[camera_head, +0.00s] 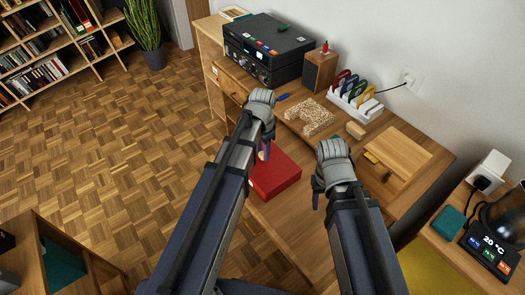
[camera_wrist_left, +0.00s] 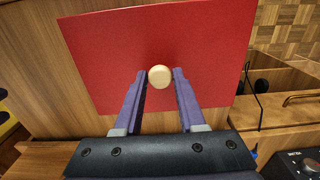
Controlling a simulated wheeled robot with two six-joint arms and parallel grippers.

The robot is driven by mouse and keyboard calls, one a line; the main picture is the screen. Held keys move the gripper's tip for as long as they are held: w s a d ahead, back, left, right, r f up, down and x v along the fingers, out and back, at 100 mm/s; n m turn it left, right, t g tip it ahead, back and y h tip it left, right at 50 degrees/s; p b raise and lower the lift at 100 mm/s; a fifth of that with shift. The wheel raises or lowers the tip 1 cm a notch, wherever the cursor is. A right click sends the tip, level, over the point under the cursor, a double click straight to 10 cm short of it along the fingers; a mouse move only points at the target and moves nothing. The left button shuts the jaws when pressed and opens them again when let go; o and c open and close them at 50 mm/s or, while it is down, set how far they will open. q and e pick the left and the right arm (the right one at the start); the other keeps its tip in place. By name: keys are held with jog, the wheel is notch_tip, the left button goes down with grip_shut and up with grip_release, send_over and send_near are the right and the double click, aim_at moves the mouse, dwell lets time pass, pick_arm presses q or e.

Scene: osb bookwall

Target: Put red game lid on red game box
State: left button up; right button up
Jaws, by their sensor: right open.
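A flat red panel with a round cream knob (camera_wrist_left: 159,76), which looks like the red game lid (camera_wrist_left: 210,45), fills much of the left wrist view. In the head view a red block (camera_head: 276,178) lies on the wooden desk, partly behind my left arm. I cannot tell there whether it is lid, box or both. My left gripper (camera_head: 265,152) is over its far left corner. In the wrist view its fingers (camera_wrist_left: 160,75) flank the knob closely on both sides and appear shut on it. My right gripper (camera_head: 317,199) is open and empty, right of the red block.
Behind are a tan textured piece (camera_head: 310,117), a white rack with coloured discs (camera_head: 354,97), black equipment (camera_head: 268,48) and a small speaker (camera_head: 320,71). A wooden box (camera_head: 395,155) stands right of my right arm. Free desk surface shows between my arms.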

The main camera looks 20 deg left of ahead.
pick_arm(q)
jog(key=o, duration=0.5)
jog(key=shift+c, duration=0.2)
jog(key=shift+r, duration=0.1)
notch_tip(320, 180, up, 8)
jog(key=p, duration=0.8)
jog(key=shift+f, duration=0.2)
jog(key=shift+s+d, duration=0.2)
jog(key=shift+s, duration=0.05)
jog(key=s+d+n+y, duration=0.1)
jog(key=s+d+n, duration=0.2)
jog(key=s+d, duration=0.7)
jog(key=s, duration=0.3)
jog(key=shift+s+n, duration=0.4)
